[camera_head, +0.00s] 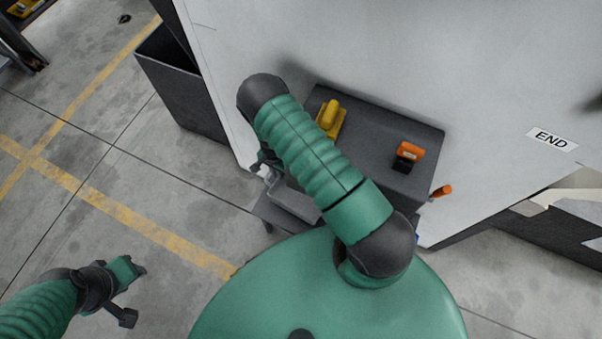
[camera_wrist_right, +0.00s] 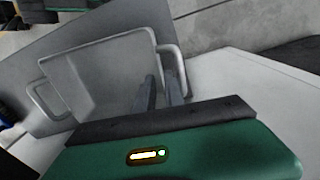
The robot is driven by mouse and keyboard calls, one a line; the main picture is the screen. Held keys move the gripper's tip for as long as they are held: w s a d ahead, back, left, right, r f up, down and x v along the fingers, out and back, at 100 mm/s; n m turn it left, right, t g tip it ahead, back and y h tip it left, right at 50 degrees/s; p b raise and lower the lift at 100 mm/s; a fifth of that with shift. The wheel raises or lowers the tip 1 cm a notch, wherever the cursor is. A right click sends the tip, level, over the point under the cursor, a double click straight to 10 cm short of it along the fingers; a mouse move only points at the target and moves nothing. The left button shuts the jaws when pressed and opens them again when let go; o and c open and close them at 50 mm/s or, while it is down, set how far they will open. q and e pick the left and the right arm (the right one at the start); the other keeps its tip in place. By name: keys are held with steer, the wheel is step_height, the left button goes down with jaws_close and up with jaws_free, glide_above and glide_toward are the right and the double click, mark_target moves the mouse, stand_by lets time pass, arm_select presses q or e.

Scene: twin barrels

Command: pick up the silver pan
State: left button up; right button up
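The silver pan (camera_head: 292,202) sits at the left end of the dark table, partly hidden by my right arm. In the right wrist view the pan (camera_wrist_right: 100,75) is a grey, rectangular, open vessel with a loop handle on each side. My right gripper (camera_wrist_right: 161,92) is at the right-hand rim and handle, with one dark finger on the inner side and one by the handle loop. The narrow gap does not show whether they grip. In the head view my right gripper (camera_head: 265,162) is small and partly hidden. My left gripper (camera_head: 138,285) hangs over the floor, away from the pan; its fingers are unclear.
The dark table (camera_head: 370,125) also bears a yellow tool (camera_head: 330,118) and an orange-and-black object (camera_head: 408,156). An orange-handled item (camera_head: 441,191) is at its right edge. A dark bin (camera_head: 180,90) stands to the left. A pale surface (camera_head: 480,60) lies behind.

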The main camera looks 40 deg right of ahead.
step_height(320, 180, down, 5)
steer(key=shift+w+f+b, duration=0.1)
steer(key=shift+b, duration=0.5)
jaws_close()
steer(key=shift+r, duration=0.25)
stand_by(0.9)
